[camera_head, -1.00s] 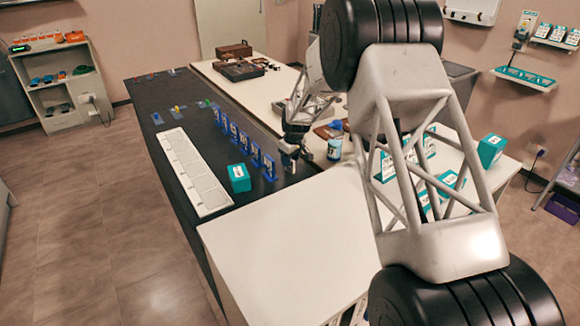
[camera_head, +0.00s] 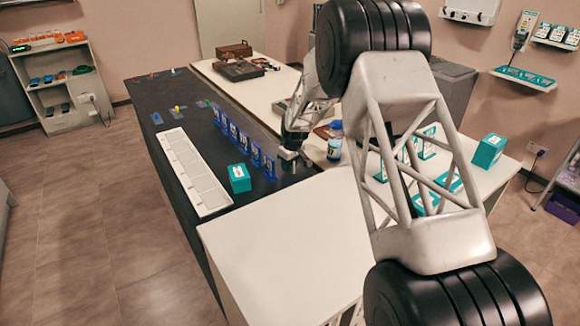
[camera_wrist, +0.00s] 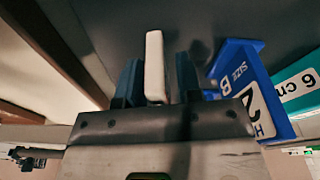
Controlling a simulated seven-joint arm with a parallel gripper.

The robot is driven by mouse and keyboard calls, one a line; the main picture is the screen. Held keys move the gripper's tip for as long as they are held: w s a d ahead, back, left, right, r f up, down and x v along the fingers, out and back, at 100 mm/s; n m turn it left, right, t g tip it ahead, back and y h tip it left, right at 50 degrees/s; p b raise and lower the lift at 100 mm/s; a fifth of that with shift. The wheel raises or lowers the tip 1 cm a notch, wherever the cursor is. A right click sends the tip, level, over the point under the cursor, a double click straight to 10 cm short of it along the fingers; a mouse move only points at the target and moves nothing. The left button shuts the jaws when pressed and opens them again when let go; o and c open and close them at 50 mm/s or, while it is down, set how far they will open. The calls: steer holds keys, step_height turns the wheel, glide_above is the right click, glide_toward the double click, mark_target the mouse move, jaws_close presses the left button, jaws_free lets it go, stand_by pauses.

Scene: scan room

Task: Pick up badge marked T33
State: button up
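A row of blue upright pieces with white labels (camera_head: 243,142) stands on the dark bench top; I cannot read T33 on any of them. My gripper (camera_head: 289,160) is low over the dark bench, just right of the nearest blue piece (camera_head: 269,167). In the wrist view, a tilted blue piece lettered SIZE B (camera_wrist: 240,72) stands just right of my gripper (camera_wrist: 158,80). A pale, round-ended bar (camera_wrist: 155,65) stands between two dark blue parts there. I cannot tell whether these are fingers or something gripped.
A teal box (camera_head: 239,178) and a long white tray (camera_head: 190,165) lie left of the blue row; the box also shows in the wrist view (camera_wrist: 297,88). A small blue-labelled bottle (camera_head: 334,147) stands right of my gripper. A bare white table (camera_head: 280,235) is in front.

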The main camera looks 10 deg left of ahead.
jaws_close()
steer(key=shift+r, duration=0.15)
steer(key=shift+r, duration=4.85)
